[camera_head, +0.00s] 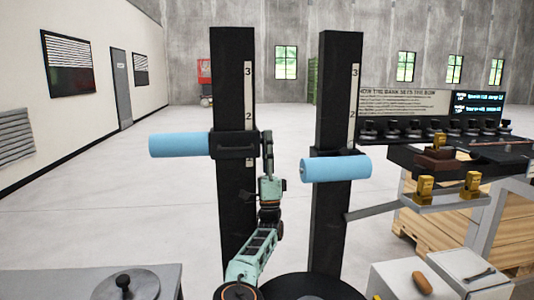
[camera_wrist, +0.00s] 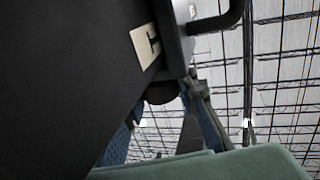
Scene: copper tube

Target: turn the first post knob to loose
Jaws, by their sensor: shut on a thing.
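The left black post (camera_head: 232,80) carries a dark sliding carriage (camera_head: 235,145) with a blue roller (camera_head: 180,145). My gripper (camera_head: 267,145) is at the right side of this carriage. In the wrist view, a dark round knob (camera_wrist: 162,93) sits under the carriage edge, between the two fingers of my gripper (camera_wrist: 165,108). The fingers are shut on the knob, one on each side. The knob's marking and turn position cannot be read. In the head view the knob is hidden by my gripper.
A second black post (camera_head: 338,90) stands to the right with its own blue roller (camera_head: 336,168). A bench with brass pieces (camera_head: 426,188) and a row of dark knobs is further right. A grey table (camera_head: 60,285) with a round lidded item (camera_head: 124,284) is front left.

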